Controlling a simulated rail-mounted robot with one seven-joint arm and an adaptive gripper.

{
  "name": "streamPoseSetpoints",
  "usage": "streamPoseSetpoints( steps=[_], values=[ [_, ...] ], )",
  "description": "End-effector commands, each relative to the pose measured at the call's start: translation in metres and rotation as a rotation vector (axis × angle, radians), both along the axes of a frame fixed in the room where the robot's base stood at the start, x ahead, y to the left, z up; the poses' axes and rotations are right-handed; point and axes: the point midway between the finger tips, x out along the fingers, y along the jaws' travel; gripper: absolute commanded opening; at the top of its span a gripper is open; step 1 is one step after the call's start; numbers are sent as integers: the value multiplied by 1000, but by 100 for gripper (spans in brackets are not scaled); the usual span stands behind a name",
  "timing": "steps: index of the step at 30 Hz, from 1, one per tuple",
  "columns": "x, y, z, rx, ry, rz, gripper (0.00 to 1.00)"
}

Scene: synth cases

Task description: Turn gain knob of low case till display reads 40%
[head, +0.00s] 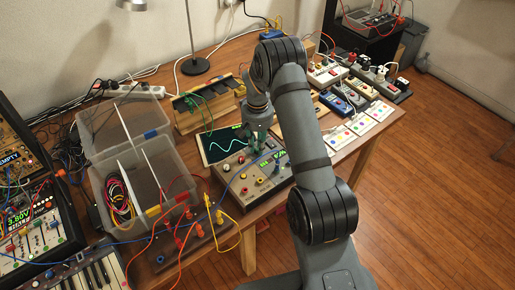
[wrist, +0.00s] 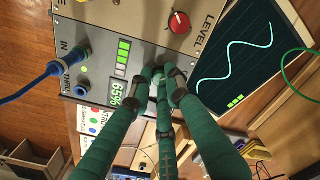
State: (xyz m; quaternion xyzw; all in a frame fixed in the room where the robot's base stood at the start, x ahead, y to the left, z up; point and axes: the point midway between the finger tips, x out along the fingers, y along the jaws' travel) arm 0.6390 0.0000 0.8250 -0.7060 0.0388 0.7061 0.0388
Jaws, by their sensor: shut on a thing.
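The low case (head: 228,178) is a beige-grey box on the table with knobs and sockets on its top panel. My gripper (head: 256,148) reaches down to its far side. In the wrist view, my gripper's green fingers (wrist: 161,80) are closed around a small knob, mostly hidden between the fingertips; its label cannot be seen. Beside it, the small green display (wrist: 117,92) appears to read 65%. A green bar meter (wrist: 123,56) is lit next to it. A red knob (wrist: 179,22) marked LEVEL is apart from the fingers.
A blue cable plug (wrist: 55,68) sits in the IN socket, beside the THRU socket (wrist: 81,90). A dark screen with a wave trace (wrist: 235,60) lies next to the case. A clear divided bin (head: 150,200) and jack cables on a wooden block (head: 190,240) stand left.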

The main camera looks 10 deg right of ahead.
Motion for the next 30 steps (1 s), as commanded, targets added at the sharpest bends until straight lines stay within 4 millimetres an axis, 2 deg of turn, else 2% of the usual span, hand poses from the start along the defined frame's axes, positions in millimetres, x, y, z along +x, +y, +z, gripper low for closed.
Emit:
streamPoseSetpoints(
  steps=[15, 22, 30],
  values=[
    [1, 0, 0, 0, -2, 461, 0],
    [1, 0, 0, 0, -2, 600, 0],
    [1, 0, 0, 0, -2, 681, 0]
  ],
)
